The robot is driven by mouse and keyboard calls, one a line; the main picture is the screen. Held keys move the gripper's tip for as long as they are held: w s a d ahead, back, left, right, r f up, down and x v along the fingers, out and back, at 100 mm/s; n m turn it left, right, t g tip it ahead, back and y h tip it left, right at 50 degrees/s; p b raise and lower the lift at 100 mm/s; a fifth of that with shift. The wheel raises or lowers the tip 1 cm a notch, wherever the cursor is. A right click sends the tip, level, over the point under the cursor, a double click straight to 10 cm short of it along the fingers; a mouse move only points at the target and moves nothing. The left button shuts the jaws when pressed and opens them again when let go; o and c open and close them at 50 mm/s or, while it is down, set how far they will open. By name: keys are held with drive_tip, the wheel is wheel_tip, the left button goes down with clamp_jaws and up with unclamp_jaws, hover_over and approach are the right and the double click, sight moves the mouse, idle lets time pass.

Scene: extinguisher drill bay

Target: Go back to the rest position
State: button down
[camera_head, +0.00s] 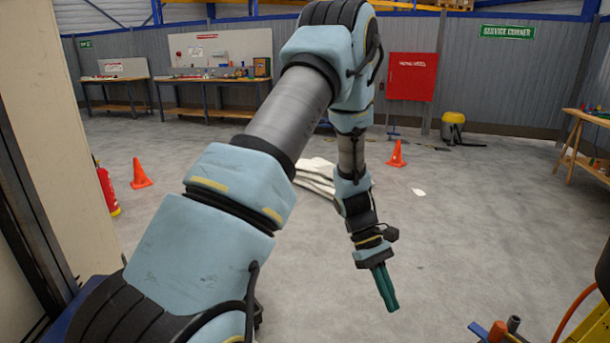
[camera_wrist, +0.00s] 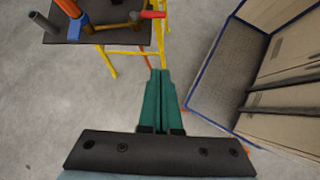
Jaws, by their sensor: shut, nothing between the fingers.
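My gripper (camera_head: 386,288) hangs at the end of my raised arm in the head view, pointing down over open floor. Its two green fingers are together and hold nothing. In the wrist view my gripper (camera_wrist: 160,75) shows from above with the fingers closed side by side. The fingertips are near a yellow-legged stand (camera_wrist: 103,58) in that picture; I cannot tell the distance. A red fire extinguisher (camera_head: 107,192) stands on the floor at the left, partly hidden by the pale panel's edge.
Orange cones stand at the left (camera_head: 140,174) and behind my arm (camera_head: 396,154). A white heap (camera_head: 318,172) lies on the floor, partly hidden by my arm. A wooden table (camera_head: 585,125) stands at right. A blue-edged cardboard-coloured structure (camera_wrist: 285,85) fills the wrist view's right.

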drive_tip(key=w+a+r+m+t+y, duration=0.1)
drive_tip(key=a+r+m+t, duration=0.1)
drive_tip(key=a+r, duration=0.3)
drive_tip(key=a+r+m+t+y, duration=0.1)
drive_tip(key=a+r, duration=0.5)
drive_tip(key=a, duration=0.7)
drive_tip(key=w+a+r+m+t+y, duration=0.1)
drive_tip(key=a+r+m+t, duration=0.2)
drive_tip(key=a, duration=0.7)
wheel_tip(320, 180, up, 2)
drive_tip(key=t, duration=0.2)
drive_tip(key=shift+w+r+t+y, duration=0.2)
drive_tip(key=shift+w+t+y, duration=0.1)
drive_tip(key=shift+w, duration=0.05)
